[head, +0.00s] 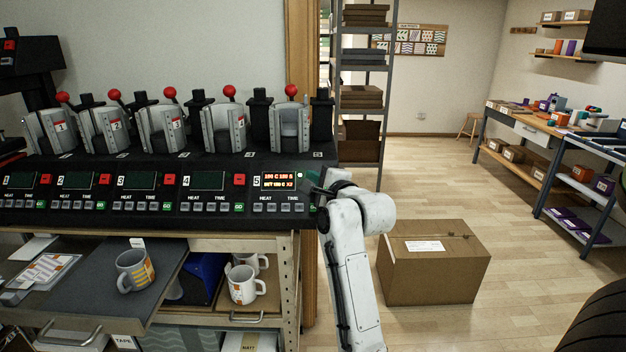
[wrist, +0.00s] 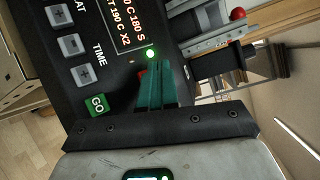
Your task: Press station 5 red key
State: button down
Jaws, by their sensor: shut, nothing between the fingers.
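Station 5 is the right-most unit of the black mug press, with its lit display (head: 279,181) reading orange text; the display also shows in the wrist view (wrist: 131,22). A green lamp (wrist: 150,54) glows beside the display. A small part of the red key (wrist: 142,76) shows at the left edge of my fingers in the wrist view; the rest is hidden behind them. My gripper (head: 311,188) is shut and empty, its teal fingertips (wrist: 156,70) over or right at the red key. I cannot tell whether they touch it.
Below the display are grey plus and minus keys (wrist: 67,44) and the green GO key (wrist: 97,105), close left of my fingers. Clamps with red-ball levers (head: 291,90) stand above the panel. A cardboard box (head: 433,265) lies on the floor to the right; mugs (head: 134,270) stand below the press.

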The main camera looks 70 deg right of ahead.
jog(key=shift+w+d+f, duration=0.15)
jog(key=shift+d+f, duration=0.15)
jog(key=shift+f, duration=0.05)
dwell(0.6)
jog(key=shift+r, duration=0.1)
jog(key=shift+s+a+r+p, duration=0.3)
jog(key=shift+a+r+p, duration=0.3)
jog(key=shift+p, duration=0.1)
jog(key=a+r+p, duration=0.1)
jog(key=s+a+r+p, duration=0.1)
jog(key=p, duration=0.1)
jog(key=a+r+p, duration=0.1)
jog(key=a+r, duration=0.1)
jog(key=shift+s, duration=0.35)
dwell(0.6)
